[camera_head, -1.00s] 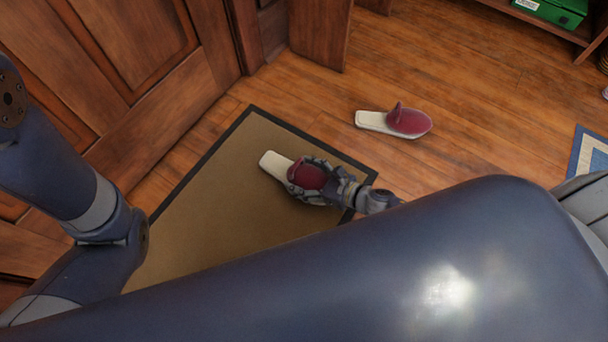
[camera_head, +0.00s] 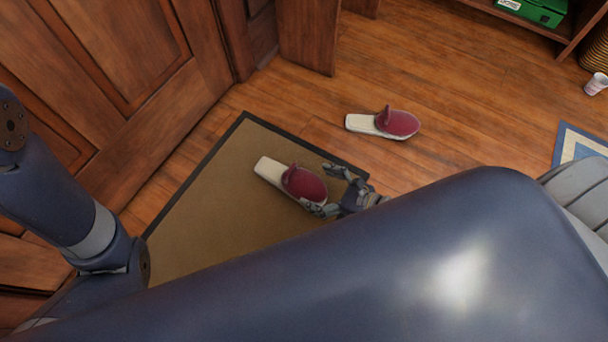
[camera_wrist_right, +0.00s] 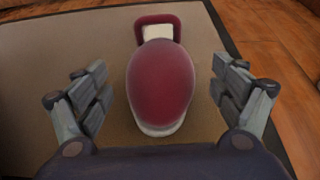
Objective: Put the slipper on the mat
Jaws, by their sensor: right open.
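A red and white slipper (camera_head: 304,184) lies on the brown mat (camera_head: 205,205) with the dark border, near its right part. It also shows in the right wrist view (camera_wrist_right: 161,85), lying on the mat (camera_wrist_right: 70,60) between the spread fingers. My right gripper (camera_head: 332,190) is open at the slipper's red toe end; in the wrist view the gripper (camera_wrist_right: 160,97) has a gap on both sides of the slipper. A second matching slipper (camera_head: 397,123) lies on the wood floor to the right of the mat. My left gripper is out of view; only the arm shows at the left.
A wood door (camera_head: 95,85) stands along the left side of the mat. A shelf with a green box (camera_head: 535,12), a white cup (camera_head: 596,84) and a blue-and-cream rug (camera_head: 577,145) are at the right. The floor between the mat and the shelf is mostly clear.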

